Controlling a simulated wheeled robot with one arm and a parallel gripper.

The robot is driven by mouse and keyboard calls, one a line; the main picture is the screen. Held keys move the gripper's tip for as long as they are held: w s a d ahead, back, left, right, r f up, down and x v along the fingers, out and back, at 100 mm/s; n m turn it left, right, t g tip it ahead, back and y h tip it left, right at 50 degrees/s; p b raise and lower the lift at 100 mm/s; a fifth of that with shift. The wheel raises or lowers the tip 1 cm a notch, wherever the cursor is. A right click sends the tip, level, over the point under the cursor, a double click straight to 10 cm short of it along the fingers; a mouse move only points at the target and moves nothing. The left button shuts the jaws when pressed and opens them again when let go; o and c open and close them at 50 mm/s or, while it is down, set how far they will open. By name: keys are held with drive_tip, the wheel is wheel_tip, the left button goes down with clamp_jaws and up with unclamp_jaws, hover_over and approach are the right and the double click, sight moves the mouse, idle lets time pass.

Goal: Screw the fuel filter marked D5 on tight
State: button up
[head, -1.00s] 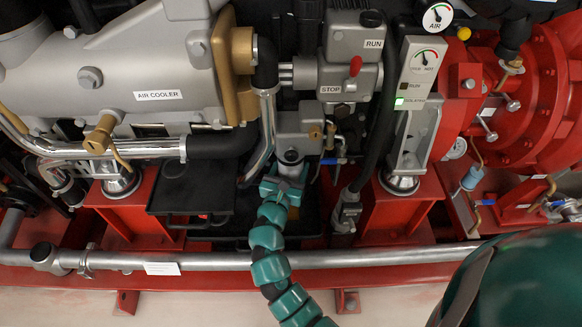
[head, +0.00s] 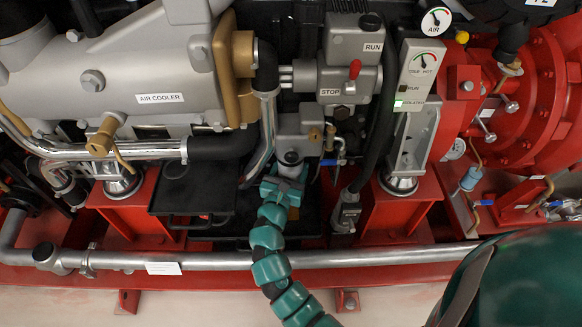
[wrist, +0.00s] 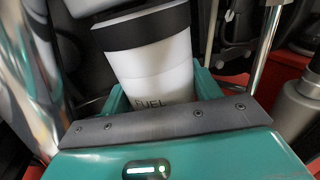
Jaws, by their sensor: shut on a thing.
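The fuel filter is a white canister with a black band at its upper end and the word FUEL low on its side, seen in the wrist view (wrist: 158,62). A D5 mark is not readable. My gripper (head: 284,183) is shut around the filter's lower part, with a green finger on each side in the wrist view (wrist: 160,95). In the head view the filter sits under the grey filter head (head: 300,130), mostly hidden by my gripper. I cannot tell whether its top touches the head or leaves a gap.
A curved silver pipe (head: 266,135) runs close to the left of my gripper, and a black hose (head: 368,150) hangs to the right. A black tray (head: 190,190) lies to the left. A long grey pipe (head: 210,261) crosses in front, beneath my arm.

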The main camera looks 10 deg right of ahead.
drive_tip(key=shift+r, duration=0.1)
drive_tip(key=o, duration=0.4)
drive_tip(key=c, duration=0.5)
drive_tip(key=shift+a+m+g+h, duration=0.1)
drive_tip(key=shift+m+g+h, duration=0.55)
drive_tip(key=shift+h, duration=0.25)
drive_tip(key=shift+m+g+h, duration=0.45)
drive_tip(key=shift+m+h, duration=0.1)
drive_tip(key=shift+h, duration=0.05)
drive_tip(key=o, duration=1.5)
